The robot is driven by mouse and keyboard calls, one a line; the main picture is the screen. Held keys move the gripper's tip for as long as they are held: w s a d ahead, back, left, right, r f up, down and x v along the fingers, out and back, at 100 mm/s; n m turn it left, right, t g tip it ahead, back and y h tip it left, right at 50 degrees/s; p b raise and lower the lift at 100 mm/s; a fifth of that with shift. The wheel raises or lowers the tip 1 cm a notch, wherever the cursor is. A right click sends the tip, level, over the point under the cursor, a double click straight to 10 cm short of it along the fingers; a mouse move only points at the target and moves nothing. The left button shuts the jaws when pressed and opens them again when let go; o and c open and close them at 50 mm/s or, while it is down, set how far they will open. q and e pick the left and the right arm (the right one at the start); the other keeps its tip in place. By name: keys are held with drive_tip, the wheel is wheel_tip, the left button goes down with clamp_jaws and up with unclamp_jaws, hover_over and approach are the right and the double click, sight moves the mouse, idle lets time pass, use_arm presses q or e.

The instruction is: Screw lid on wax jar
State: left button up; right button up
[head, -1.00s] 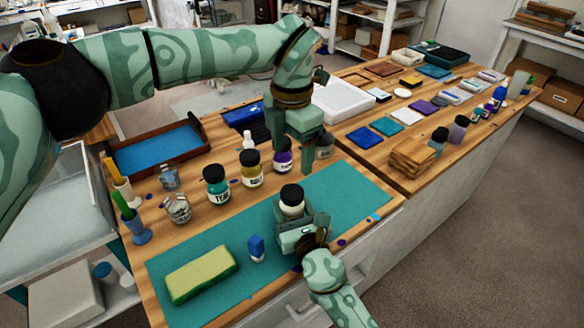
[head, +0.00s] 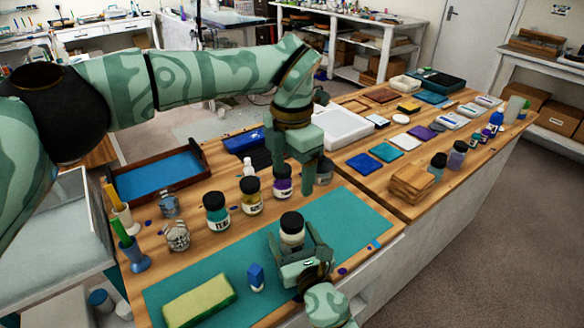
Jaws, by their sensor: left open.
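The wax jar (head: 292,237) is a pale jar with a black lid (head: 292,221) sitting on its top. It stands upright on the teal mat (head: 345,215). My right gripper (head: 293,240) is low at the near side of this jar, with one finger to each side of it. I cannot tell whether the fingers touch the jar. My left gripper (head: 297,182) is open and points down behind the wax jar, above the row of dark-lidded jars. One of its fingers partly hides a grey jar (head: 325,170). Whether the lid is threaded tight cannot be seen.
Teal (head: 216,214), yellow (head: 250,199) and purple (head: 282,184) jars stand behind the mat. Wooden blocks (head: 411,185) stand at right. The mat's right part is clear.

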drive_tip(key=v, duration=1.5)
drive_tip(key=shift+s, duration=0.15)
drive_tip(key=shift+d+r, duration=0.1)
